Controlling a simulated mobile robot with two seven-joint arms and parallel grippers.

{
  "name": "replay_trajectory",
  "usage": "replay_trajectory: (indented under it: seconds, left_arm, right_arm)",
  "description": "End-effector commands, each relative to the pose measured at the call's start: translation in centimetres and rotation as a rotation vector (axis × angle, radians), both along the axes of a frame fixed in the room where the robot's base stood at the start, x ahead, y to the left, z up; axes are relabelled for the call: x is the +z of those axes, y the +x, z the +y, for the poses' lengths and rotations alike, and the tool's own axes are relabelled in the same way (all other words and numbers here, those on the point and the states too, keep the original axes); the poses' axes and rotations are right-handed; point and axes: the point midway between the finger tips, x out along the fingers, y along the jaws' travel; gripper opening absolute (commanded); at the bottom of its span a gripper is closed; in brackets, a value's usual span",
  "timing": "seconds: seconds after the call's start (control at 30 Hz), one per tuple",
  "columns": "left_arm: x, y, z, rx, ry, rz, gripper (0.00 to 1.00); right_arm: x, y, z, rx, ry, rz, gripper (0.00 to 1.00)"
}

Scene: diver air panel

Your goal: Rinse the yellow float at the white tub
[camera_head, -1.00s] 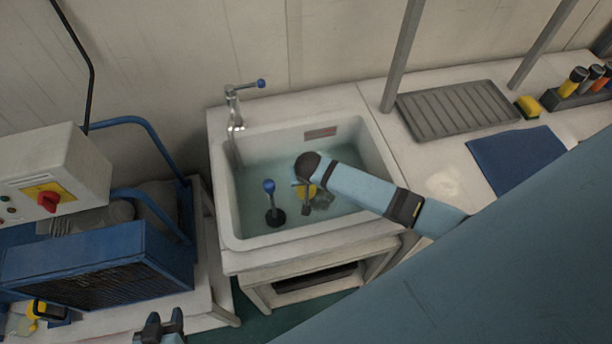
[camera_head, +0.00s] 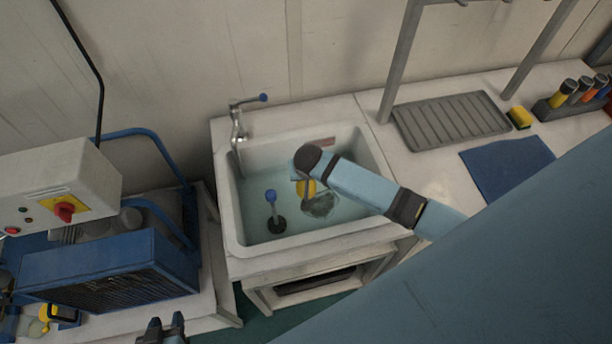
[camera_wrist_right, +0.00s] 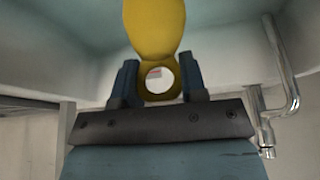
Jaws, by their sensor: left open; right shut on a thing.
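The white tub (camera_head: 232,222) stands in the middle of the head view and holds clear greenish water. My right arm reaches into it from the right. The yellow float (camera_head: 306,188) shows below my right wrist, at the water, partly hidden by the arm. In the right wrist view, my right gripper (camera_wrist_right: 159,82) is shut on the float (camera_wrist_right: 155,25) at its ringed end, with a finger on each side of the ring. Pale ripples lie in the water beside the float. My left gripper (camera_head: 164,328) is open and empty at the bottom edge, left of the tub.
A blue-knobbed plug handle (camera_head: 271,197) stands in the tub, left of the float. A tap (camera_head: 238,122) rises at the back left rim. A grey ribbed tray (camera_head: 452,120), blue cloth (camera_head: 506,164) and sponge (camera_head: 519,117) lie right. A blue machine (camera_head: 110,268) stands left.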

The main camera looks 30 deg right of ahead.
Motion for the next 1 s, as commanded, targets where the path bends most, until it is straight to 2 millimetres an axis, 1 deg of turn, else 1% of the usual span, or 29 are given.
replay_trajectory:
  seconds: [0.13,0.3,1.0]
  left_arm:
    - [0.2,0.6,0.1,0.0,0.002,-0.01,0.43]
    - [0.5,0.7,0.1,-0.001,0.003,-0.015,0.43]
    - [0.4,0.2,0.0,-0.004,0.001,-0.009,0.43]
  right_arm:
    - [1.2,0.0,0.0,-0.001,0.001,-0.001,0.01]
    - [2.6,0.0,0.0,0.0,0.001,-0.001,0.0]
    - [8.2,0.0,0.0,0.001,0.001,-0.002,0.0]
